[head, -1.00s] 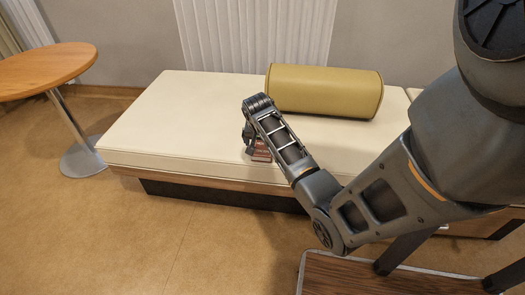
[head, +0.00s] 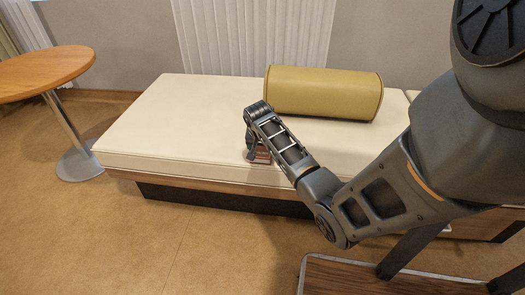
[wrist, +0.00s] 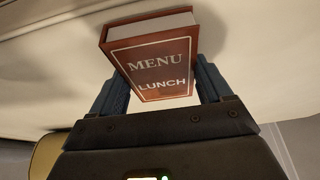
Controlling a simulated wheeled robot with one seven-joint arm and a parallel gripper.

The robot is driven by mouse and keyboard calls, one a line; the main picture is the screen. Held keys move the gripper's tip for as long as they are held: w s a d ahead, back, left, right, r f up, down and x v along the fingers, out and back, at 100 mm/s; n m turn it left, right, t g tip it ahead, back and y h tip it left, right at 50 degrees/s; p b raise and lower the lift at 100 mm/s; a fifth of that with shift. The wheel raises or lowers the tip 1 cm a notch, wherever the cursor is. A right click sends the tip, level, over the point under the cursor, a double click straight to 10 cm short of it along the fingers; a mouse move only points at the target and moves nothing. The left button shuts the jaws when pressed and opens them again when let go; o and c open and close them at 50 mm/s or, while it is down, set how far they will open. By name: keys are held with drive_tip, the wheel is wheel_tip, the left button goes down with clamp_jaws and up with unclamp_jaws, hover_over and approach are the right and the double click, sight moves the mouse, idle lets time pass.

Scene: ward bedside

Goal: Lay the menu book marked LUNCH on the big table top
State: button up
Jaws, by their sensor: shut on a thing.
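The menu book (wrist: 152,64) is reddish brown with white pages, and its cover reads MENU and LUNCH in the wrist view. My gripper (wrist: 160,78) is shut on it, one dark finger along each side. In the head view my gripper (head: 253,151) is over the front part of the cream couch, and only a small reddish bit of the book (head: 263,156) shows beside the arm. I cannot tell whether the book touches the couch. A round wooden table top (head: 42,72) stands at the far left, bare where it shows.
The cream couch (head: 180,115) fills the middle, with an olive bolster (head: 325,92) on it, right of my gripper. A wood-look surface with a pale rim (head: 345,278) is at the bottom right. Open floor (head: 90,235) lies at the front left.

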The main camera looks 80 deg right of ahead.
drive_tip(key=shift+f, duration=0.1)
drive_tip(key=c, duration=0.5)
drive_tip(key=shift+a, duration=0.1)
